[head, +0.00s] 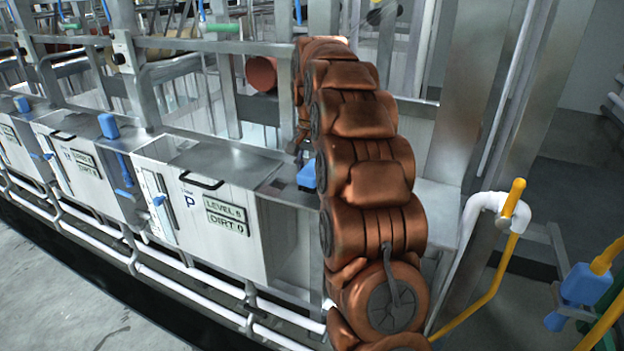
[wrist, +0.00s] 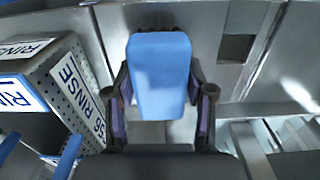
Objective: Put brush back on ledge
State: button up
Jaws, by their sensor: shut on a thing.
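The brush is a blue block (wrist: 160,75) with dark bristles showing along its top edge in the wrist view. My gripper (wrist: 161,98) is shut on it, one finger on each side. In the head view a blue piece (head: 307,177), likely the brush, shows beside my copper-coloured arm, which hides most of my gripper. The ledge, a grey metal strip (head: 205,153) along the top of the tank fronts, runs to the left of it. Bare metal (wrist: 115,25) lies behind the brush in the wrist view; I cannot tell whether they touch.
A perforated box with RINSE labels (wrist: 70,85) stands left in the wrist view. A square opening (wrist: 236,48) is at the right. Another blue block (head: 108,126) sits along the tank fronts. A white and yellow pipe (head: 495,203) stands right of my arm.

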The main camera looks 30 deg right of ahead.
aim_at(312, 169)
jog(key=shift+f+p, duration=0.5)
jog(key=shift+f, duration=0.85)
jog(key=shift+f, duration=0.1)
jog(key=o, duration=1.2)
jog(key=shift+r+b, duration=1.3)
jog(key=shift+r, duration=3.5)
jog(key=shift+r+p, duration=1.15)
jog(key=shift+r, duration=0.2)
